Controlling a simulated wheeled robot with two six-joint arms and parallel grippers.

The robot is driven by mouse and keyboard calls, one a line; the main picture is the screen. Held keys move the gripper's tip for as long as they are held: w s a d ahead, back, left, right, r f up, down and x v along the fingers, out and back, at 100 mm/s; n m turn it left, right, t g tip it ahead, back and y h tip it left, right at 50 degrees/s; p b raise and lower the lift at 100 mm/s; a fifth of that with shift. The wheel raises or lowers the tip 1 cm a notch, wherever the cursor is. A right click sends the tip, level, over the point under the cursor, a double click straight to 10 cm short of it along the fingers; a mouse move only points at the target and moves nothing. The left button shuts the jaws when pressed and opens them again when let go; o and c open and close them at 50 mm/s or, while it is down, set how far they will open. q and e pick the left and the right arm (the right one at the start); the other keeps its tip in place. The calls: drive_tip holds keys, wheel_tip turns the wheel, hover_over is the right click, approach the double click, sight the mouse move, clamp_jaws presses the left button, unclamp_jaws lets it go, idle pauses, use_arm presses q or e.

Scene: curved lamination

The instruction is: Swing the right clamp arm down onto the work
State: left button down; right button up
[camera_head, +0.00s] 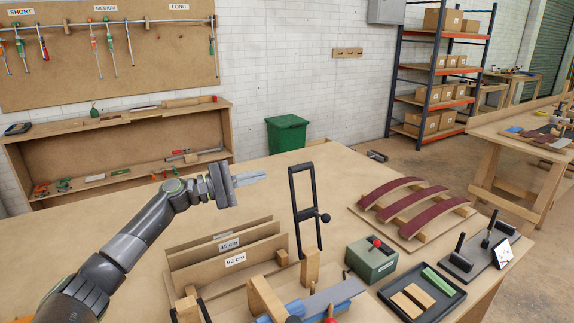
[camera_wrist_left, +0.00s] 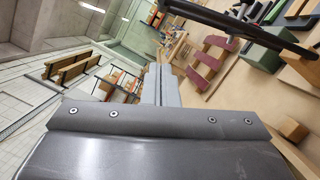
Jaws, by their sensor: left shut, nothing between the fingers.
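A black rectangular frame with a round side knob (camera_head: 323,217), which looks like the right clamp arm (camera_head: 293,200), stands upright behind the work. A dark bar, likely the same arm, crosses the top right of the left wrist view (camera_wrist_left: 235,25). The work, a blue-grey strip (camera_head: 335,295) among wooden blocks, lies at the bottom edge and is partly cut off. My left gripper (camera_head: 250,179) is shut and empty, in the air to the left of the frame's top and apart from it. Its fingers also show in the left wrist view (camera_wrist_left: 160,85). My right gripper is not in view.
Upright boards with length labels (camera_head: 235,260) stand below my left gripper. A green box with a red knob (camera_head: 371,260), a black tray (camera_head: 440,306) and a rack of curved dark-red strips (camera_head: 415,205) occupy the table's right. The table behind the clamp is mostly clear.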

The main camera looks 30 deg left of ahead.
use_arm(q)
drive_tip(key=w+d+r+p, duration=0.2)
drive_tip(key=w+d+p, duration=0.1)
drive_tip(key=d+p, duration=0.2)
drive_tip(key=d, duration=0.2)
drive_tip(key=shift+w+d, duration=0.15)
drive_tip(key=shift+d, duration=0.15)
drive_tip(key=shift+r, duration=0.1)
drive_tip(key=shift+d+r, duration=0.1)
